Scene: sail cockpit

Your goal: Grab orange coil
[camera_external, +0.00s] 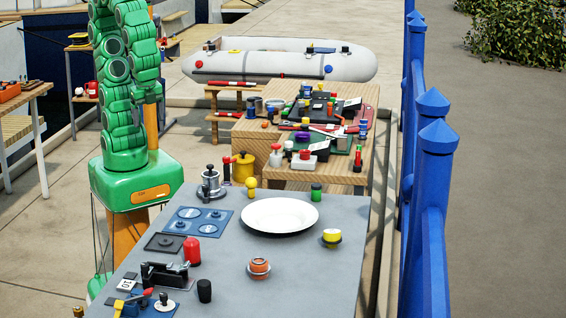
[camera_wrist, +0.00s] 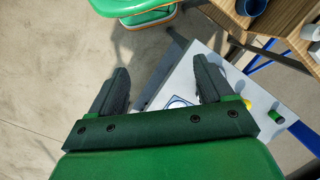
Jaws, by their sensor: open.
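The orange coil (camera_external: 259,267) sits on the grey tabletop in the external view, right of the red cylinder and in front of the white plate. It looks like a short orange ring stack with a dark base. I do not make it out in the wrist view. My gripper (camera_wrist: 162,85) is open in the wrist view, with two dark fingers wide apart and nothing between them. My green arm is folded up beyond the table's left side, well away from the coil. The fingers are hard to make out in the external view.
The grey table (camera_external: 330,275) also holds a white plate (camera_external: 280,215), red cylinder (camera_external: 192,251), black cylinder (camera_external: 204,290), yellow-topped knob (camera_external: 332,236), green cylinder (camera_external: 316,192) and blue panel (camera_external: 198,221). A cluttered wooden bench stands behind. A blue fence (camera_external: 432,200) runs along the right.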

